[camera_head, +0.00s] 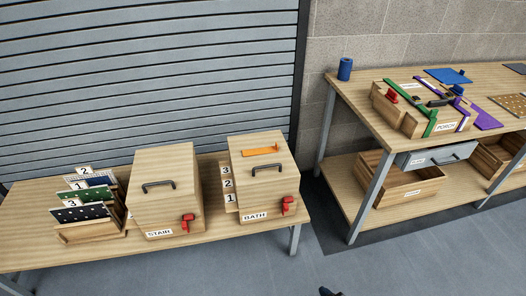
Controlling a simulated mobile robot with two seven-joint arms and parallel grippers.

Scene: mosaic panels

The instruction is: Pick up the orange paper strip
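The orange paper strip (262,151) lies flat on the lid of the wooden box labelled BATH (280,185), behind the lid's dark handle. Neither gripper is touching it. A small dark tip (328,292), which looks like part of my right gripper, pokes in at the bottom edge, far in front of the table. Too little of it shows to tell whether it is open or shut. My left gripper is not in view.
A box labelled STAIR (165,198) stands left of the BATH box; both have red latches in front. Numbered panels (85,205) stand in a rack at left. A right-hand workbench (365,90) holds the PORCH box (455,122) and a blue roll (345,69). The floor in front is clear.

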